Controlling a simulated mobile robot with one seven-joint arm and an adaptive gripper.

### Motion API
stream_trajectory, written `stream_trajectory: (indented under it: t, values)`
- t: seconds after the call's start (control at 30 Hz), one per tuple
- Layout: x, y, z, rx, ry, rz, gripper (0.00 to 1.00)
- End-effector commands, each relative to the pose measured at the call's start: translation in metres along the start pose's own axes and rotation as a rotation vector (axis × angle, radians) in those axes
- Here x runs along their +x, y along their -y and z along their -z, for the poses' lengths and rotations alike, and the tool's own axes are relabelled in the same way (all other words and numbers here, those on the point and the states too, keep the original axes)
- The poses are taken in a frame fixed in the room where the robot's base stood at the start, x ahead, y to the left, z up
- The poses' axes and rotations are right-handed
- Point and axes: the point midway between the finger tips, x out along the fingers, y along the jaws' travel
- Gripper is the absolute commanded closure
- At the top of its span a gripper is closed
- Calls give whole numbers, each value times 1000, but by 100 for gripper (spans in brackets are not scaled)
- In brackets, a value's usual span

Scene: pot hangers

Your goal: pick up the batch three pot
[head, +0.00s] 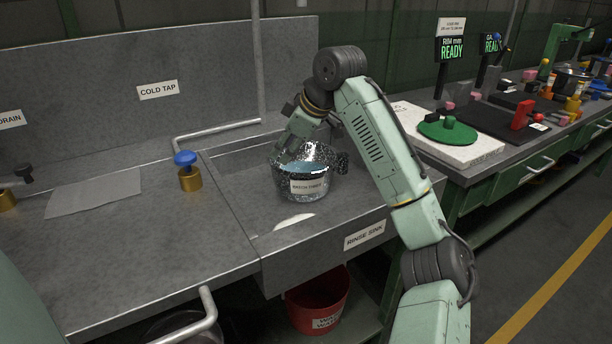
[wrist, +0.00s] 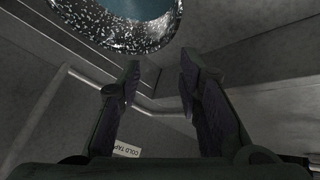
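The batch three pot (head: 303,176) stands upright in the rinse sink, a dark speckled pot with a pale label, a dark handle at its right and bluish liquid inside. My gripper is at the pot's far left side in the head view, where its fingertips are hard to make out. In the wrist view my gripper (wrist: 158,78) has its two fingers apart with nothing between them. The pot's speckled rim (wrist: 135,38) shows at the top of the wrist view, just beyond the fingertips. Whether a finger touches the pot cannot be told.
The sink (head: 275,243) has raised walls around the pot. A brass tap with a blue knob (head: 186,160) stands to the left, and a pipe (head: 215,132) runs behind. A red bucket (head: 318,302) is below. A cluttered bench with a green disc (head: 435,133) is at right.

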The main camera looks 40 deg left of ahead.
Motion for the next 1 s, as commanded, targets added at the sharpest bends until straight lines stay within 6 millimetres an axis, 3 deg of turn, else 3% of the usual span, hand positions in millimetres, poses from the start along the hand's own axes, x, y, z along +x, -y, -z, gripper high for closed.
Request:
stream_trajectory:
  t: [0.03, 0.1, 0.2, 1.0]
  values:
    - [-10, -1, -22, 11, 56, 46, 68]
    - [-21, 2, -42, 16, 106, 105, 68]
    - [-25, 6, -58, 21, 141, 150, 68]
    - [71, 18, -72, 21, 145, 157, 68]
